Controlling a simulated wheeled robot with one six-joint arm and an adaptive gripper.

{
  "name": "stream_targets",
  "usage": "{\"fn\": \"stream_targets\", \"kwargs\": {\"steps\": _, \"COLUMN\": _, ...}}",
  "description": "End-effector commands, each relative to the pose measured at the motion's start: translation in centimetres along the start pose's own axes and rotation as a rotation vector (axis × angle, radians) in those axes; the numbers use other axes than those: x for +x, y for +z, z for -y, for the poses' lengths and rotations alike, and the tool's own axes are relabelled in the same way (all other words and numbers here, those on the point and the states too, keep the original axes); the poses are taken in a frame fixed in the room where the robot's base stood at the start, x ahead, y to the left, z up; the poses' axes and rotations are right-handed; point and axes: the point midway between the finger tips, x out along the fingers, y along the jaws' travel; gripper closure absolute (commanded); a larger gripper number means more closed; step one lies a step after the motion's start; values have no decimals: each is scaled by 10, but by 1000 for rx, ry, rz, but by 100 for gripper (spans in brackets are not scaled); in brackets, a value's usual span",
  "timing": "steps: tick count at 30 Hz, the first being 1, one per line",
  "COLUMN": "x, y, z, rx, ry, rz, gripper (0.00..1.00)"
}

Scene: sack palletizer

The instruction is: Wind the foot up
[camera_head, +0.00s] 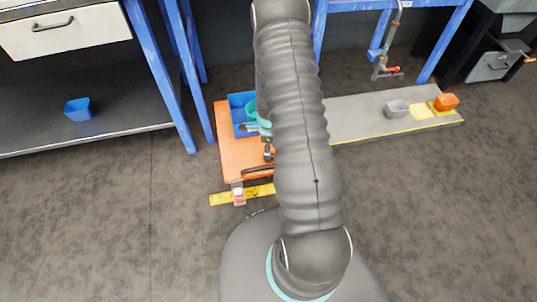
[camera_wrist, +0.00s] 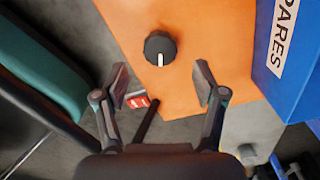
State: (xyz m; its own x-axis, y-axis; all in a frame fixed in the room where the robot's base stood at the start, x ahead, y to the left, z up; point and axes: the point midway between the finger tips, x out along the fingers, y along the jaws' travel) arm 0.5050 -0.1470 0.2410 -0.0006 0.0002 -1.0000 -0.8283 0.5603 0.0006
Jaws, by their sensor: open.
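A round black knob (camera_wrist: 160,48) with a white pointer line sits on an orange surface (camera_wrist: 122,18) in the wrist view. My gripper (camera_wrist: 160,82) is open and empty, with its two fingers apart. In the picture the knob lies just beyond the fingertips, between their lines, and no finger touches it. In the head view the orange body (camera_head: 236,150) stands on the floor, partly hidden behind my arm, and the knob cannot be made out there. I cannot make out a foot for certain in either view.
A blue bin labelled SPARES (camera_wrist: 290,60) is close on the right of the wrist view. A small red-and-white item (camera_head: 239,195) is at a yellow floor strip (camera_head: 221,199). A grey platform (camera_head: 355,118) with yellow edging extends right. Open floor lies left.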

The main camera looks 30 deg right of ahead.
Motion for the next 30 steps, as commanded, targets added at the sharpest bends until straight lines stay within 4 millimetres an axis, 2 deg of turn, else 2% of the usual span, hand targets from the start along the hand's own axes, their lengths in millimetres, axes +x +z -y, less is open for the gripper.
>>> {"fn": "stream_targets", "kwargs": {"steps": 3, "x": 20, "y": 0, "z": 0, "rx": 0, "ry": 2, "rz": -1, "gripper": 30}}
{"fn": "stream_targets", "kwargs": {"steps": 9, "x": 41, "y": 0, "z": 0, "rx": 0, "ry": 0, "rz": 0, "gripper": 30}}
{"fn": "stream_targets", "kwargs": {"steps": 22, "x": 49, "y": 0, "z": 0, "rx": -1, "ry": -1, "rz": 0, "gripper": 30}}
{"fn": "stream_targets", "kwargs": {"steps": 23, "x": 49, "y": 0, "z": 0, "rx": -1, "ry": -1, "rz": 0, "gripper": 32}}
{"fn": "stream_targets", "kwargs": {"steps": 27, "x": 49, "y": 0, "z": 0, "rx": -1, "ry": -1, "rz": 0, "gripper": 67}}
{"fn": "stream_targets", "kwargs": {"steps": 30, "x": 49, "y": 0, "z": 0, "rx": -1, "ry": -1, "rz": 0, "gripper": 90}}
